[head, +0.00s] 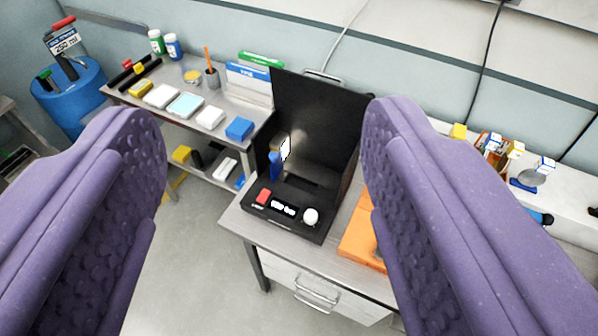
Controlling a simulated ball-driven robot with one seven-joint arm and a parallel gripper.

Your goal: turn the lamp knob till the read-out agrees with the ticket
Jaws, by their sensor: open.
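My gripper (268,185) is open and empty. Its two purple fingers frame the view, well apart from the lamp box. The black lamp box (318,130) stands on a grey table past the fingers. On its front panel are a round white knob (311,217) at the right, a small lit read-out (284,208) in the middle and a red button (264,196) at the left. The read-out is too small to read. A blue item (275,166) and a bright white patch (286,148) show inside the box. I cannot make out a ticket for certain.
An orange thing (360,240) lies on the table right of the box, partly behind the right finger. A steel bench (215,135) at the left holds bottles, boxes and a pen cup. A blue drum (75,100) stands far left. Open floor lies in front (200,260).

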